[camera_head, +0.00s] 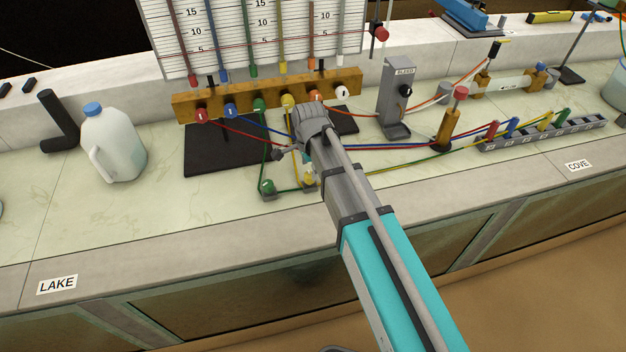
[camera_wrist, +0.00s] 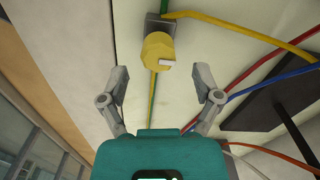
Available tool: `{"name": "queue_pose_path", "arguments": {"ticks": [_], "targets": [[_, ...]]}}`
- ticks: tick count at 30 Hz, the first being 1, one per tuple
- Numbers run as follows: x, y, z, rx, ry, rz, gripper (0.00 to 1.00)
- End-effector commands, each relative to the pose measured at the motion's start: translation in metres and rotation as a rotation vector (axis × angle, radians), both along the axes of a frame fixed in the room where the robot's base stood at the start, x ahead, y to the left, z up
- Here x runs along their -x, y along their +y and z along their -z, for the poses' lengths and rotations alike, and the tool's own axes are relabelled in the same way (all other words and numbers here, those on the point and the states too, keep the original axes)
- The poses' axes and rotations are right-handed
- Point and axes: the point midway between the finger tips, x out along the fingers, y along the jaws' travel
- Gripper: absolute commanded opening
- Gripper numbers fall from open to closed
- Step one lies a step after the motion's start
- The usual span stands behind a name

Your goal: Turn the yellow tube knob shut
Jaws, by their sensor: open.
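The yellow tube knob (camera_wrist: 158,48) is a faceted yellow knob with a small white mark, on a dark base on the counter. In the head view a small part of the yellow knob (camera_head: 308,180) shows beside my arm, which hides some of it. My gripper (camera_wrist: 162,85) is open and empty. In the wrist view its two fingers stand apart, left and right, with the knob ahead between their lines and not touched. A yellow tube (camera_wrist: 240,27) runs by the knob's base.
A green knob (camera_head: 267,186) stands just left of the yellow one. Behind is a wooden manifold (camera_head: 190,107) with several coloured knobs. Coloured tubes cross the counter to the right, near a dark plate (camera_wrist: 262,108). A jug (camera_head: 113,145) stands left; the front counter is clear.

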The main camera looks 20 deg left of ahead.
Motion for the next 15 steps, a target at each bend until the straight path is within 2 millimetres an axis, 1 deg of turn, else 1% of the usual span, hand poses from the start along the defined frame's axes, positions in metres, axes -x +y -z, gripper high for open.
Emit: {"name": "queue_pose_path", "arguments": {"ticks": [1, 6, 15], "targets": [[0.000, 0.000, 0.008, 0.000, 0.000, 0.000, 0.82], [0.000, 0.000, 0.020, 0.000, 0.000, 0.000, 0.82], [0.000, 0.000, 0.029, 0.000, 0.000, 0.000, 0.82]]}}
